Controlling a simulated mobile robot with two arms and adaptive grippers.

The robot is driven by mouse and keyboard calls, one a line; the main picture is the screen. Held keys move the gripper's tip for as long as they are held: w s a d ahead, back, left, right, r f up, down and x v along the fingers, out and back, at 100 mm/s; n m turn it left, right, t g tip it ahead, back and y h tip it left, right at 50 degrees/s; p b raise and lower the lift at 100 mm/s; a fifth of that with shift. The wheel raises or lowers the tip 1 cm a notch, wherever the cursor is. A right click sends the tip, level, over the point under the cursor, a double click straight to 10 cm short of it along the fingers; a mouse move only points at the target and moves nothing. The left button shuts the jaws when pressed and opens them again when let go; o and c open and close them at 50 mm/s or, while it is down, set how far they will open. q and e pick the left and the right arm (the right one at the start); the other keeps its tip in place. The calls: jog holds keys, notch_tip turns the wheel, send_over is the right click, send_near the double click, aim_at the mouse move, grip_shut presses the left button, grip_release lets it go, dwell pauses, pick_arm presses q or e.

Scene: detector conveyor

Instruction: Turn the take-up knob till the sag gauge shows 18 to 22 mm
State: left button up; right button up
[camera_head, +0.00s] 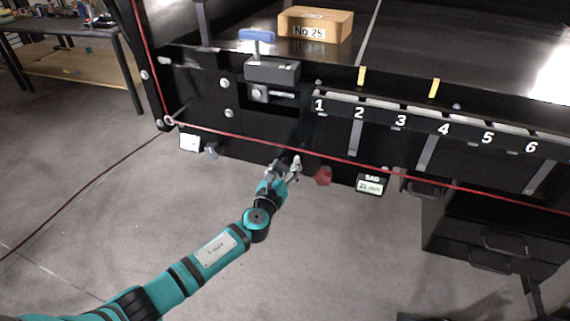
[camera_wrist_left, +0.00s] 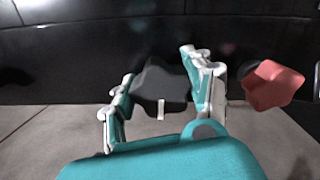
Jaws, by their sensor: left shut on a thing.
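The dark take-up knob (camera_wrist_left: 160,80) with a white mark pointing down shows between the fingers in the left wrist view. My left gripper (camera_head: 286,166) is shut on it, one finger on each side. In the head view the gripper mostly hides the knob, under the front edge of the conveyor. The sag gauge (camera_head: 371,184) hangs to the right and its small screen seems to read 21 mm. My right gripper is in neither view.
A red knob (camera_head: 322,176) sits just right of my left gripper, and also shows in the wrist view (camera_wrist_left: 272,85). A red cord (camera_head: 240,139) runs along the conveyor front. A box marked No 25 (camera_head: 316,24) is on the belt. Drawers (camera_head: 490,235) stand at right.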

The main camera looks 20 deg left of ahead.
pick_arm(q)
jog(key=shift+f+m+p, duration=0.1)
jog(key=shift+m+p, duration=0.35)
jog(key=shift+m, duration=0.85)
jog(key=shift+f, duration=0.1)
jog(key=o, duration=1.2)
jog(key=s, duration=1.2)
jog(key=shift+a, duration=0.15)
